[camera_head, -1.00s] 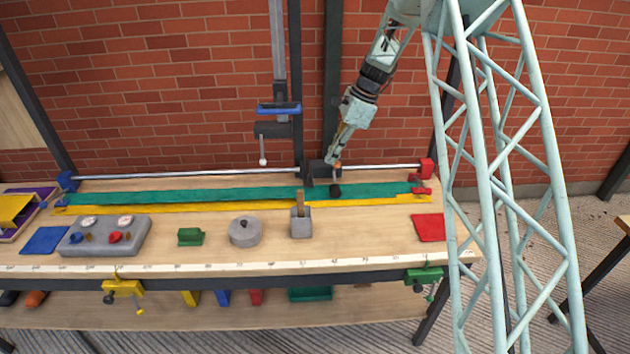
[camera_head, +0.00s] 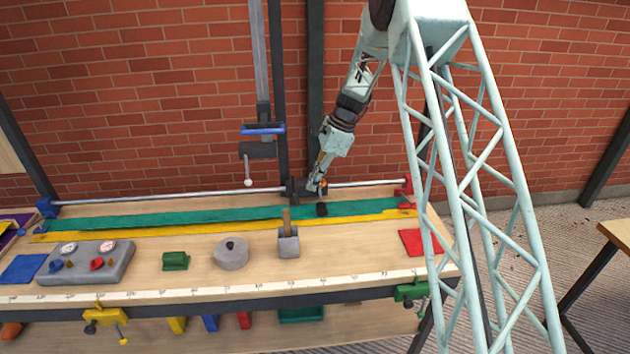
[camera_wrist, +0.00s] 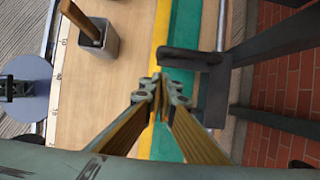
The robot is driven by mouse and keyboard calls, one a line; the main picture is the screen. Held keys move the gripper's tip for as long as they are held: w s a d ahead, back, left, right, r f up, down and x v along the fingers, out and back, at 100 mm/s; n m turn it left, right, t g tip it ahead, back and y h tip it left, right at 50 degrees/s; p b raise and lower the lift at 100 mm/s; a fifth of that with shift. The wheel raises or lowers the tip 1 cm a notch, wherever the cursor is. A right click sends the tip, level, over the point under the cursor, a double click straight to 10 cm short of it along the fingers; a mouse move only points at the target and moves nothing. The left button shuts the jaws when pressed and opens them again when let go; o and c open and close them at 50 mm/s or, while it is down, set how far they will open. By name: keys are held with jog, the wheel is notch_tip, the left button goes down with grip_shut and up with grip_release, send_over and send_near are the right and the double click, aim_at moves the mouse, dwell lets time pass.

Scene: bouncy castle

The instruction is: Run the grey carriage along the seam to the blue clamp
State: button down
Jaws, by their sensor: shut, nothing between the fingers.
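The dark grey carriage (camera_head: 297,188) sits on the silver rail behind the green and yellow strips, right of the middle. The blue clamp (camera_head: 46,207) is at the rail's far left end. My gripper (camera_head: 315,187) is at the carriage's right side, low over the strips. In the wrist view my gripper (camera_wrist: 160,82) is shut and empty, beside the dark arm. Whether they touch I cannot tell.
A red clamp (camera_head: 405,188) is at the rail's right end. A grey block with a wooden handle (camera_head: 288,243), a grey disc (camera_head: 231,254), a green block (camera_head: 175,261) and a gauge panel (camera_head: 88,264) stand in front. A dark upright post (camera_head: 279,100) rises behind the carriage.

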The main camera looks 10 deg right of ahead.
jog(key=x, duration=0.6)
jog(key=shift+f+b, duration=0.2)
jog(key=shift+b, duration=0.15)
jog(key=shift+a, duration=0.2)
